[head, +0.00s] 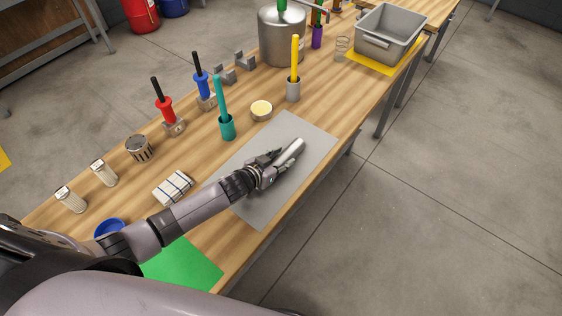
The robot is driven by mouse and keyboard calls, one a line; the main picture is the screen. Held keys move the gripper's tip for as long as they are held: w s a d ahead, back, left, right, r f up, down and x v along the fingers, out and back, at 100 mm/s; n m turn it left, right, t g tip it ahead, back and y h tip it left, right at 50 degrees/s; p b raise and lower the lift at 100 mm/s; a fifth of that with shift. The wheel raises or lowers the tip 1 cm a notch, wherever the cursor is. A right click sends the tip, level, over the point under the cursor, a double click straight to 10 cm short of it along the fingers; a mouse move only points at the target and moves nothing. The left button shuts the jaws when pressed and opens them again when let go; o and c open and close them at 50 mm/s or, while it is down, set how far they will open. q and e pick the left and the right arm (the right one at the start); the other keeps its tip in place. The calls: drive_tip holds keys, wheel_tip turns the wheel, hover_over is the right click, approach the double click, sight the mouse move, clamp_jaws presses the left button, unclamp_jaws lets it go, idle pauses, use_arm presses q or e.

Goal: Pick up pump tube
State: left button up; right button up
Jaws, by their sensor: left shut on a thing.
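My left gripper (272,165) is over the grey mat (265,207) on the wooden workbench. It is shut on a silver-grey cylinder, which looks like the pump tube (294,147). The tube points toward the upper right, away from my arm, and lies low over the mat. I cannot tell whether it touches the mat. The fingers hide its near end. My right gripper is not in view.
A teal holder (227,126), a yellow-handled tool (294,70), a cream round dish (261,110) and red and blue tools stand behind the mat. A grey bin (389,35) stands at the far end.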

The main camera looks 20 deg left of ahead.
use_arm(q)
clamp_jaws()
